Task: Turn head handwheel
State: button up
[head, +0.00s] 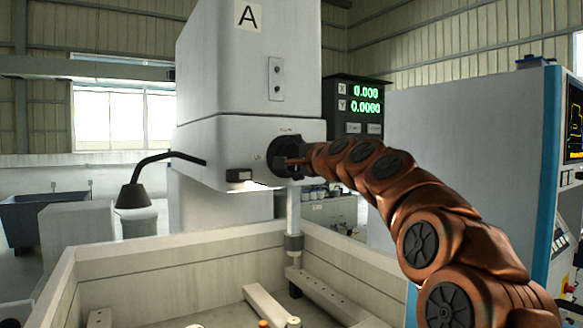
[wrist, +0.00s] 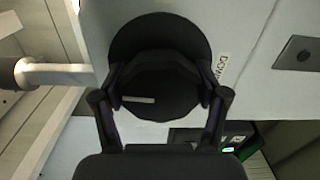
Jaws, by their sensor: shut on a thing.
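The head handwheel (wrist: 160,95) is a black, many-sided knob on a wider round black base. It sits on the white machine head (head: 225,140), marked "A" higher up. In the wrist view my gripper (wrist: 162,98) has one finger on each side of the knob and is shut on it. A pale line marks the knob's face, lying nearly level in the wrist view. In the head view the handwheel (head: 283,160) is partly hidden behind my gripper (head: 290,162), which reaches it from the right. A label reading "DOWN" (wrist: 223,68) is beside the base.
A readout box (head: 355,103) with green digits stands behind my arm. A black lamp (head: 134,195) hangs at left. Below the head is a pale open tank (head: 180,248) with a vertical rod (head: 293,225) and blocks inside. A control cabinet (head: 553,170) stands at right.

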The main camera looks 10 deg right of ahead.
jog(key=shift+f+n+b, duration=0.15)
jog(key=shift+n+b, duration=0.7)
jog(key=shift+n, duration=0.35)
jog(key=o, duration=1.2)
jog(key=shift+v, duration=6)
